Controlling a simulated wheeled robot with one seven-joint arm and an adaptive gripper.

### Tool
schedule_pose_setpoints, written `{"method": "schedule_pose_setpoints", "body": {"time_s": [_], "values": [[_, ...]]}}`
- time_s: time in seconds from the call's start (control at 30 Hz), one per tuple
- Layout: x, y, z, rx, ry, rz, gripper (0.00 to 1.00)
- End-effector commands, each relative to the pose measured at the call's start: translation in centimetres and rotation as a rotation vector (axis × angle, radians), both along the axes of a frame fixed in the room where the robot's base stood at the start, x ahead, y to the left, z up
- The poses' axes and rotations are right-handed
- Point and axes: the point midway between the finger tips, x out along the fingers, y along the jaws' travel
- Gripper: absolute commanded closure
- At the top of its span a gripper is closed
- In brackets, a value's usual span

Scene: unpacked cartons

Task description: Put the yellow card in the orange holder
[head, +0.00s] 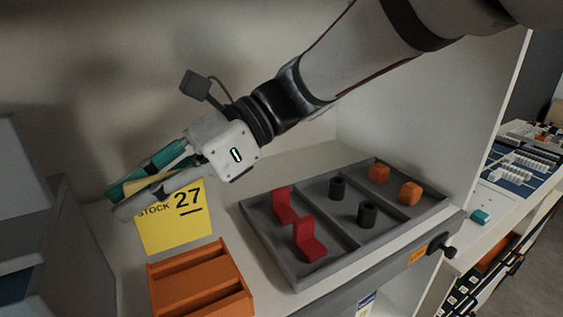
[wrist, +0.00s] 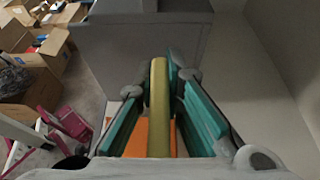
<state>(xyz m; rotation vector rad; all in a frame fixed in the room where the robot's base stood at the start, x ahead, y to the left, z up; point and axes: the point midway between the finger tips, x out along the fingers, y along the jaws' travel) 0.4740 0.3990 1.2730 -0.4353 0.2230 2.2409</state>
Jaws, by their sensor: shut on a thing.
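The yellow card (head: 174,225) reads "STOCK 27" and hangs below my gripper (head: 128,200) in the head view. My gripper is shut on its upper edge. In the wrist view the card (wrist: 159,105) shows as a yellow strip, upper edge toward the camera, between the teal fingers of my gripper (wrist: 170,95). The orange holder (head: 201,284) stands on the shelf in front of the card, with a slot between its raised walls. In the wrist view part of the holder (wrist: 135,140) shows orange below the card. The card's lower edge is apart from or behind the holder; I cannot tell which.
A grey divided tray (head: 325,225) to the right holds red brackets (head: 309,241), dark cylinders (head: 368,213) and orange pieces (head: 379,173). A grey box (head: 62,235) stands at the left. A wall rises behind. Cartons (wrist: 35,60) lie on the floor.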

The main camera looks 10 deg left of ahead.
Motion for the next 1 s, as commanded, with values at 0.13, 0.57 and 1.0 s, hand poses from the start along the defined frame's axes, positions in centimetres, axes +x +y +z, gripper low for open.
{"method": "schedule_pose_setpoints", "body": {"time_s": [0.13,0.57,1.0], "values": [[-0.1,0.0,-2.2,-0.001,0.003,0.000,1.00],[-0.1,0.0,-6.6,0.000,0.002,0.001,1.00],[0.0,0.0,-7.0,0.001,0.000,0.000,0.89]]}}
